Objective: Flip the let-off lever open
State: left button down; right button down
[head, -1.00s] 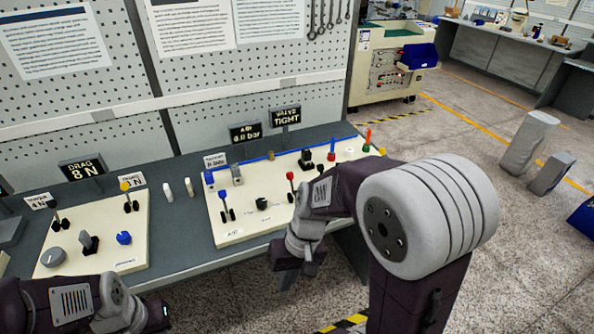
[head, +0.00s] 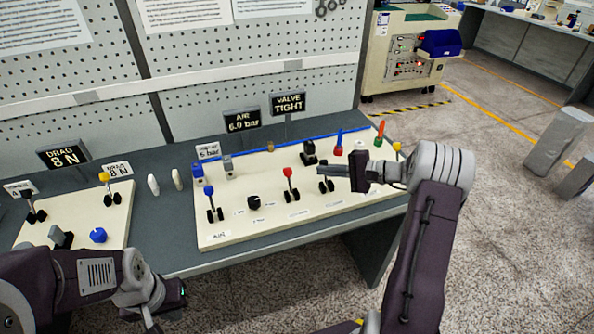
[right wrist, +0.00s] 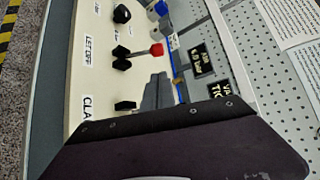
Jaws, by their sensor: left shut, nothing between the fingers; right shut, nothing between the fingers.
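The let-off lever has a red knob (head: 288,172) on a short stem between black base blocks, on the cream panel. In the head view it stands roughly upright. The right wrist view shows its red knob (right wrist: 157,49) beside the LETOFF label (right wrist: 92,48). My right gripper (head: 323,171) is shut and empty above the panel, just right of the lever and apart from it in the head view. Its grey fingers (right wrist: 155,96) point toward the lever in the right wrist view. My left gripper (head: 168,299) is shut at the lower left, away from the lever.
The cream panel (head: 225,238) also carries a blue-knobbed lever (head: 209,190), a black knob (head: 254,202) and a black lever partly behind my right gripper. Small display signs (head: 242,120) stand behind. A second panel (head: 120,215) lies left. The pegboard (head: 85,115) closes the back.

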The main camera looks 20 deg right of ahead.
aim_at(288, 172)
jog(key=p+x, duration=0.1)
jog(key=x, duration=0.9)
jog(key=shift+w, duration=0.1)
